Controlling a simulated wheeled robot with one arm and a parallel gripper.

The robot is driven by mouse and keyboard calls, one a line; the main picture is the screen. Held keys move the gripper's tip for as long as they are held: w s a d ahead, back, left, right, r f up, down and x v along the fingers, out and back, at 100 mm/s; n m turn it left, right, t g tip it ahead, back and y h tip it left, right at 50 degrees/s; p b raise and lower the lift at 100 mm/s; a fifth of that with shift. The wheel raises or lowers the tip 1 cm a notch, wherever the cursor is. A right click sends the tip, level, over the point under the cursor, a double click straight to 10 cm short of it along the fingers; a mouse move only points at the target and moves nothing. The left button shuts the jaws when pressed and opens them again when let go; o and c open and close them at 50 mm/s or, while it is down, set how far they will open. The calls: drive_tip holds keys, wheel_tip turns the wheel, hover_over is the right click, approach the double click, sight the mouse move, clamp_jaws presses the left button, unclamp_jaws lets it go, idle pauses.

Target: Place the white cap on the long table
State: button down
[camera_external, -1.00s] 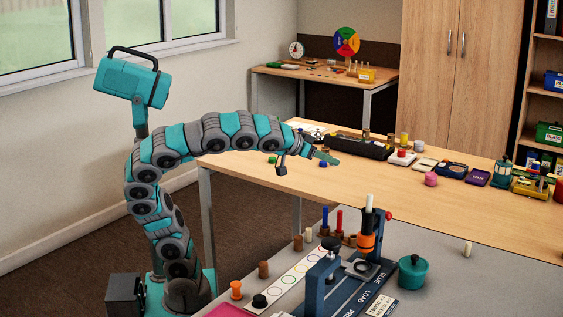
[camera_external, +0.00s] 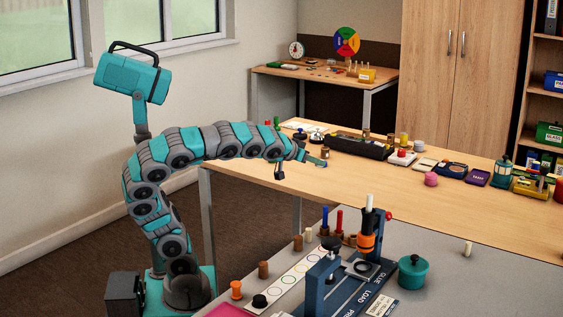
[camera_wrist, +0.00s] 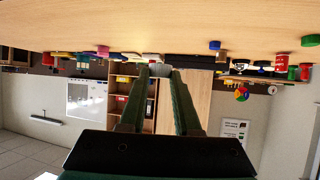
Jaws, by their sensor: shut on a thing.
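My gripper (camera_external: 322,161) is low over the left part of the long wooden table (camera_external: 440,203). In the wrist view, my gripper (camera_wrist: 161,72) has two green fingers with a narrow gap between them. A small pale thing (camera_wrist: 161,71) shows at the fingertips and looks like the white cap. Most of it is hidden, and its shape is not clear. In the external view the held thing is too small to tell, and I cannot tell whether it touches the table.
The wrist view is upside down, with a blue piece (camera_wrist: 215,45) and a green piece (camera_wrist: 311,41) on the table. The table's front right is clear.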

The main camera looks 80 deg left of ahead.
wheel_tip(320, 180, down, 4)
drive_tip(key=shift+w+f, duration=0.1)
drive_tip(key=shift+f, duration=0.05)
drive_tip(key=p, duration=0.2)
approach(366, 184)
drive_tip(key=w+a, duration=0.1)
drive_tip(key=w+a+r, duration=0.1)
drive_tip(key=w, duration=0.1)
drive_tip(key=shift+r, duration=0.25)
drive_tip(key=shift+w+f, duration=0.15)
drive_tip(key=shift+w, duration=0.05)
drive_tip(key=shift+f, duration=1.65)
drive_tip(key=shift+f, duration=0.25)
drive_tip(key=c, duration=0.6)
unclamp_jaws()
drive_tip(key=shift+r, duration=0.1)
drive_tip(key=shift+r, duration=0.1)
